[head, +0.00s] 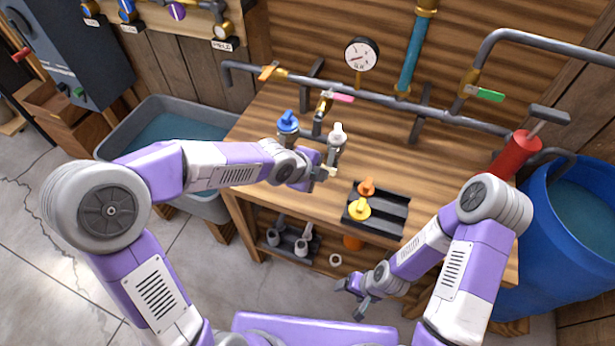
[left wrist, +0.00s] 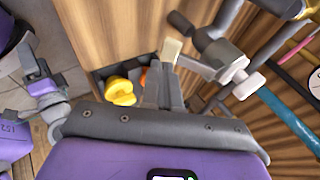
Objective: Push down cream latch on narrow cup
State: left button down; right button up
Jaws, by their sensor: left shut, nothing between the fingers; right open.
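The narrow cup (head: 337,146) is a grey fitting at the pipework over the bench, partly hidden by my left gripper. It shows large at upper right in the left wrist view (left wrist: 215,52). A cream latch (left wrist: 172,48) sticks out from its near side on a grey arm; a cream piece also shows in the head view (head: 331,172). A pale pinkish-white end (left wrist: 249,85) is on the other side. My left gripper (left wrist: 164,75) is shut and empty, its tips at the cream latch; I cannot tell whether they touch. My right gripper (head: 357,297) is open and empty, low before the bench.
A dark tray (head: 397,220) on the bench holds an orange plug (head: 367,186) and a yellow plug (head: 359,208). A blue-topped fitting (head: 287,122) stands left of the cup. A grey pipe (head: 385,104) with valves crosses behind. A blue barrel (head: 560,250) stands right.

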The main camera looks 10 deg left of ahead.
pick_arm(q)
jog(key=s+a+r+p, duration=0.5)
jog(key=s+r+p, duration=0.2)
jog(key=s+p, duration=0.2)
jog(key=shift+s+a+p, duration=0.3)
jog(key=shift+s+p, duration=0.05)
jog(key=shift+s, duration=0.2)
jog(key=shift+f, duration=0.1)
